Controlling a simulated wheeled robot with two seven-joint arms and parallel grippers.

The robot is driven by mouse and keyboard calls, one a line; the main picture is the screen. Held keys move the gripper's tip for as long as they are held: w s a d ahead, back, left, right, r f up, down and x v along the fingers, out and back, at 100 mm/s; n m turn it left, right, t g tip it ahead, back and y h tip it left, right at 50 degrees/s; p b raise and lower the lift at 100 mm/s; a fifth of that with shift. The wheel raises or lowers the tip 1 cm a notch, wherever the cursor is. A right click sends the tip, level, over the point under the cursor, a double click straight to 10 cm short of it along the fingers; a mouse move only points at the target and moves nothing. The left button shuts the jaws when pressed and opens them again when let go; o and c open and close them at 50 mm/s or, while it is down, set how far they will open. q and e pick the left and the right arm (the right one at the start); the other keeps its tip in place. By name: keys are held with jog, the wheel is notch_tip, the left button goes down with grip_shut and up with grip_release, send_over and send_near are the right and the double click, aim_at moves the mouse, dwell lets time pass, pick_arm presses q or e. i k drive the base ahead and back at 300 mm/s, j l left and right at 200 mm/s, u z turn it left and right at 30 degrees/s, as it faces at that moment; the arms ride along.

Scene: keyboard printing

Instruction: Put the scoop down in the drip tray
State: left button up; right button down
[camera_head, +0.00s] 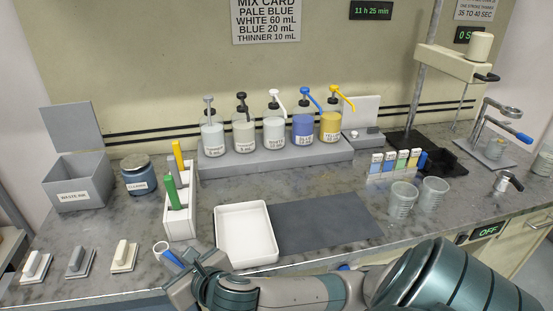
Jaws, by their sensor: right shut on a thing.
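The scoop (171,257) has a small pale round cup and a blue handle. It is at the front left of the counter, left of the white tray. My right gripper (187,268) is shut on the scoop's handle, with the cup pointing up and left. The drip tray (274,258) appears to be the shallow white rectangular tray in the front middle; it looks empty. My gripper is just off its front left corner. I cannot tell the scoop's exact height above the counter. My left gripper is not in view.
A white rack (181,228) with coloured handles stands just behind the scoop. A dark grey mat (325,218) lies right of the tray. Pump bottles stand on a grey riser (275,158) behind. Clear cups (402,200) are to the right. Several small blocks (79,262) sit at front left.

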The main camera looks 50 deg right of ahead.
aim_at(242, 226)
jog(key=k+l, duration=0.15)
jog(key=l, duration=0.2)
jog(key=k+l, duration=0.15)
jog(key=l, duration=0.25)
jog(key=k+l, duration=0.1)
jog(key=l, duration=0.25)
jog(key=k+l, duration=0.15)
jog(key=l, duration=0.25)
jog(key=k+l, duration=0.15)
jog(key=l, duration=0.2)
jog(key=k+l, duration=0.15)
jog(key=l, duration=0.2)
